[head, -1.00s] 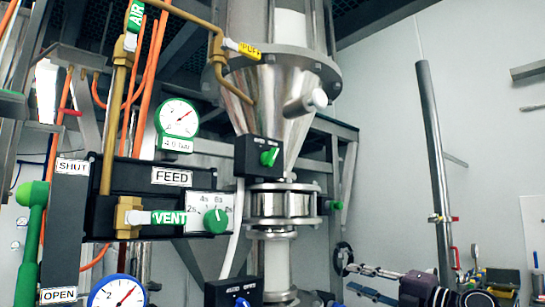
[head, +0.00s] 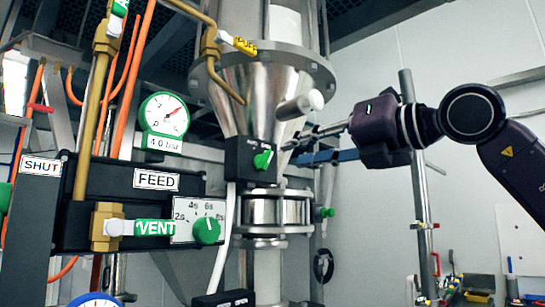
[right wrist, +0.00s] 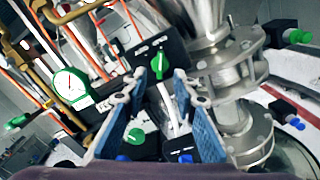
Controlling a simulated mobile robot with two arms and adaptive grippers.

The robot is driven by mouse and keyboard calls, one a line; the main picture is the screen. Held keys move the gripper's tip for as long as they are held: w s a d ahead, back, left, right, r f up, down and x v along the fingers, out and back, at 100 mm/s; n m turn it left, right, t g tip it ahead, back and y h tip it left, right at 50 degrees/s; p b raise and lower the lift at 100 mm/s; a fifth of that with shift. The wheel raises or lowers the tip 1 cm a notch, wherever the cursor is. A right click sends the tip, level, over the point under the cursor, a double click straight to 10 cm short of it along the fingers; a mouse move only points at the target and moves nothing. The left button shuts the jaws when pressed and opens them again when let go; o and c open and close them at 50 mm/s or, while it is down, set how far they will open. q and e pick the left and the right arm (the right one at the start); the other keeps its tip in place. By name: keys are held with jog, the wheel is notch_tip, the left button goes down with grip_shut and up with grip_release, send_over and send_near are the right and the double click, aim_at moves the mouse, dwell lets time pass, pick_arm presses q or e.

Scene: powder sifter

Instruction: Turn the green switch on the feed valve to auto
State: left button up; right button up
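The green switch (head: 263,160) is a small green knob on the front of a black box (head: 240,158) in front of the steel cone. In the head view it leans with its top to the right; its small labels are too blurred to read. The right wrist view shows the switch (right wrist: 160,64) just beyond my fingertips, between the two fingers. My right gripper (head: 302,142) comes in from the right, just right of the box. In the right wrist view it (right wrist: 164,82) is open, with blue pads apart and nothing between them. My left gripper is not in view.
The steel cone (head: 262,95) has a protruding grey-white cylinder (head: 299,106) close above my right gripper. A FEED panel (head: 135,195) with a green dial (head: 206,230) and a VENT handle (head: 154,228) stands left. A white hose (head: 224,240) hangs below the switch box.

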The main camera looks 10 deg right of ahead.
aim_at(270, 159)
jog(key=p+x, duration=0.2)
jog(key=x, duration=0.5)
jog(key=shift+p, duration=0.35)
jog(key=shift+c, duration=0.6)
grip_shut()
